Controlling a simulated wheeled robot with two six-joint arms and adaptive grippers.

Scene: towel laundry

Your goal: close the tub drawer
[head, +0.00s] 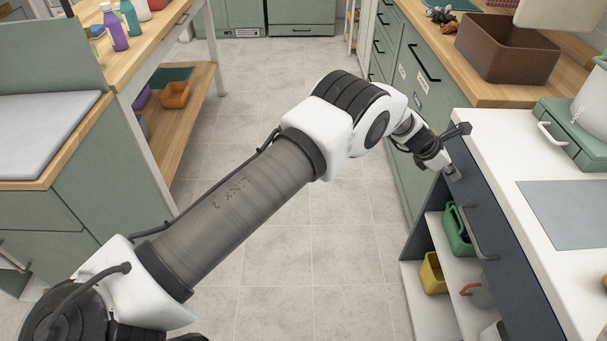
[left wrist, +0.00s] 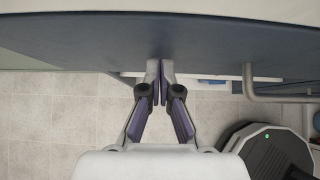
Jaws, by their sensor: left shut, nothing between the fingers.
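The dark navy drawer front (head: 505,262) runs under the white counter at the right, with a grey bar handle (head: 474,232). It shows as a dark band across the left wrist view (left wrist: 210,42), with the handle (left wrist: 249,82) to the right. My left gripper (head: 455,175) is at the far part of this front, beyond the handle. In the left wrist view its fingertips (left wrist: 160,68) are together, empty, and overlap the front; I cannot tell if they touch it. The front looks close to the counter edge; any small gap is hidden. My right gripper is not in view.
Open shelves below the front hold a green container (head: 456,232) and a yellow one (head: 432,273). The white counter (head: 500,160) carries a green case (head: 577,135). A brown bin (head: 505,52) stands on the wooden counter behind. The tiled floor in the middle is clear.

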